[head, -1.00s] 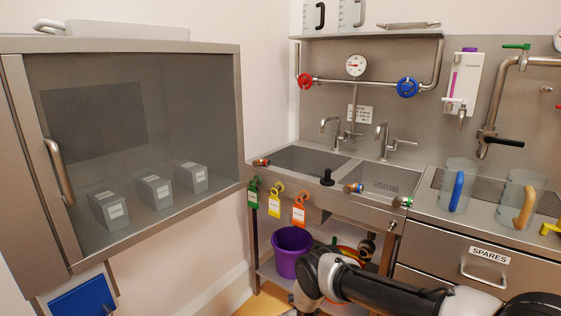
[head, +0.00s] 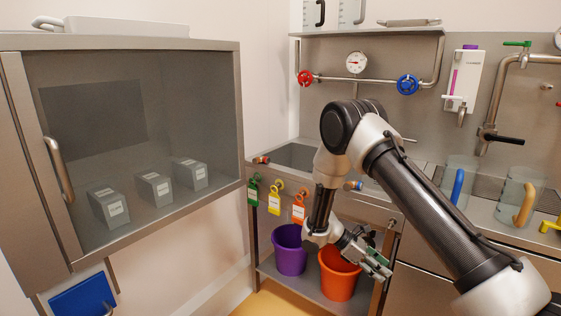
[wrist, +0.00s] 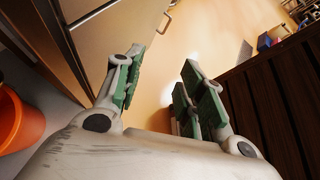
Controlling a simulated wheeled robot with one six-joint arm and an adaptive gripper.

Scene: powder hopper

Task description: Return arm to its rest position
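My arm (head: 430,210) is raised and bent in front of the sink unit in the head view. Its forearm comes up from the lower right, and the wrist hangs down from the elbow. My gripper (head: 376,262) is at the lower middle, in front of the orange bucket (head: 337,285) in the picture. In the wrist view my gripper (wrist: 163,80) has its green-padded fingers apart, with nothing between them. The floor shows beyond them.
A purple bucket (head: 288,250) stands left of the orange one on the lower shelf (head: 310,292). The steel sink unit (head: 280,155) is behind my arm. A glass-fronted cabinet (head: 130,90) is at left. A dark slatted surface (wrist: 275,105) lies right of the gripper in the wrist view.

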